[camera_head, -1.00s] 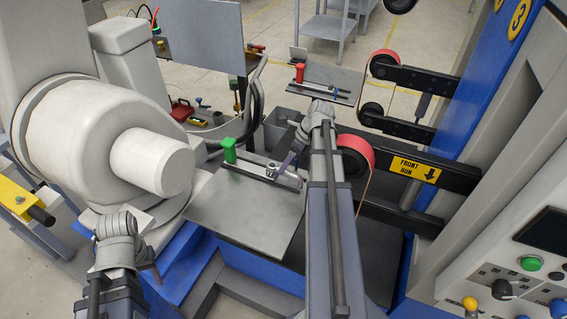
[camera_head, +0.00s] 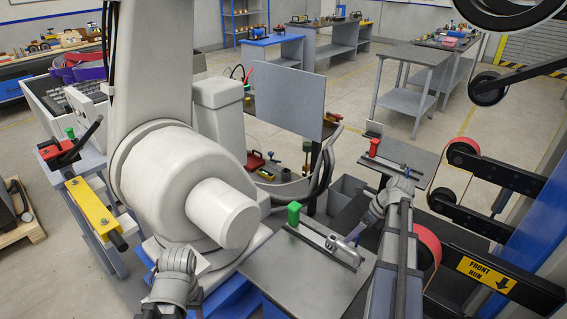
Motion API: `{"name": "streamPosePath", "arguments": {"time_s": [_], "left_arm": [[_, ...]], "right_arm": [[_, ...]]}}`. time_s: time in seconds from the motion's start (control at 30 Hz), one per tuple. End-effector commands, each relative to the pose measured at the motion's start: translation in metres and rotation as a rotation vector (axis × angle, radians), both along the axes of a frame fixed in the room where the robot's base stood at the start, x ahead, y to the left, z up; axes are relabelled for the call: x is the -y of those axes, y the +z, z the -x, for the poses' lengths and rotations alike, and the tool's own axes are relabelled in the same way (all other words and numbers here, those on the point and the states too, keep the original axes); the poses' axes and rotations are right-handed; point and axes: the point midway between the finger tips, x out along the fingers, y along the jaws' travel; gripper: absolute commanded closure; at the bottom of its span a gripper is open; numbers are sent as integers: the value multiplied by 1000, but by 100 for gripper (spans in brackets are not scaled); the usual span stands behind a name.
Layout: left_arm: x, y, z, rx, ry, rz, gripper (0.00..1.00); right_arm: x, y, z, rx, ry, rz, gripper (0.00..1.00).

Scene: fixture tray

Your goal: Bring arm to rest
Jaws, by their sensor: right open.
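My right gripper (camera_head: 353,236) reaches down and left from its wrist. Its fingertips are close to the far-right end of a metal rail clamp (camera_head: 318,240) with a green block (camera_head: 294,214). The clamp lies on the near grey fixture plate (camera_head: 302,283). The jaws are open, and nothing shows held in them. Whether the fingertips touch the clamp cannot be told. My left arm's wrist (camera_head: 175,275) is at the bottom edge, beside the big light-grey machine. Its gripper jaws are too cut off to read.
A second plate with a red-handled clamp (camera_head: 374,147) stands behind my right wrist. Belt grinder arms (camera_head: 498,175) and a red wheel (camera_head: 427,248) are close on the right. The light-grey machine (camera_head: 182,185) fills the left middle. Open floor and benches (camera_head: 412,80) lie behind.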

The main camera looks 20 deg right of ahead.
Motion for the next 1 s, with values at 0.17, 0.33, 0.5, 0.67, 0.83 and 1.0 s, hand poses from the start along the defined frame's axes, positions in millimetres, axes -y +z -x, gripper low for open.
{"name": "streamPosePath", "arguments": {"time_s": [0.17, 0.33, 0.5, 0.67, 0.83, 1.0], "left_arm": [[0, 0, 0, 0, 0, 0, 50], [0, 2, 0, 0, 0, 0, 50], [0, 4, 0, 0, 0, 0, 50], [0, 6, 0, 0, 0, 0, 50], [0, 7, 0, 0, 0, 0, 50], [0, 9, 0, 0, 0, 0, 50]], "right_arm": [[-14, 0, -3, 6, 64, 17, 34], [-84, -5, -14, 45, 435, 117, 34], [-173, -9, -15, 107, 966, 237, 34], [-247, -12, -3, 169, 1475, 323, 34], [-317, -12, 22, 237, 2018, 385, 34], [-369, -12, 50, 292, 2510, 410, 34]]}}
